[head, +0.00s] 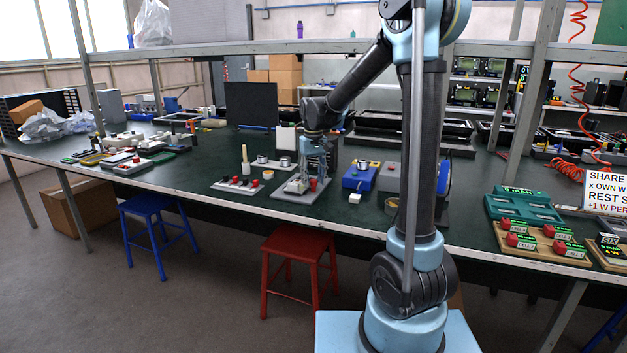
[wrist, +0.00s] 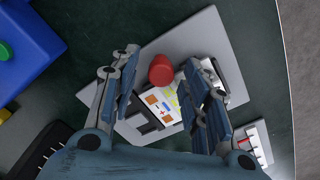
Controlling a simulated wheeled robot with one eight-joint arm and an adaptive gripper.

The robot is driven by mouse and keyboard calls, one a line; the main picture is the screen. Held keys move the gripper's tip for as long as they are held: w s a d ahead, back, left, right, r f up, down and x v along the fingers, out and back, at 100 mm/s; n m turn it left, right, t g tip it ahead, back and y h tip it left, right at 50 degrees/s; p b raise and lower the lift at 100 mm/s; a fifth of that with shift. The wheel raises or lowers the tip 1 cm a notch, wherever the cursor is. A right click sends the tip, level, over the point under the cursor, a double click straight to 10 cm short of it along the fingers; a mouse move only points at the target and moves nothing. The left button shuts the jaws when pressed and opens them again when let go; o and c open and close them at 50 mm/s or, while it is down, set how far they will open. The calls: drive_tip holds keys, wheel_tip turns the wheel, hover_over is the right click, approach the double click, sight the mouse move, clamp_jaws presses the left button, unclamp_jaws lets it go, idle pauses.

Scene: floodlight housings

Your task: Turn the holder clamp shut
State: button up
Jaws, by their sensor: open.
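The holder is a grey base plate (wrist: 215,40) on the green bench, with a labelled white and orange piece (wrist: 160,105) and dark parts on it. A red rounded knob (wrist: 162,70), likely the clamp's handle, stands up from it. In the head view, the plate (head: 290,190) and red knob (head: 313,184) show below my arm. My gripper (wrist: 165,82) is open and points down over the holder, one finger on each side of the knob and labelled piece. It holds nothing. I cannot tell whether either finger touches the knob. The fingers hide parts of the holder.
A blue box (head: 360,177) stands right of the holder; it also shows in the wrist view (wrist: 25,45). A switch panel (head: 240,185) lies to the left. The bench's front edge is close. A red stool (head: 300,248) and blue stool (head: 157,215) stand below.

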sight(314, 180)
wheel_tip(314, 180, up, 12)
idle(0.6)
drive_tip(key=shift+f, duration=0.1)
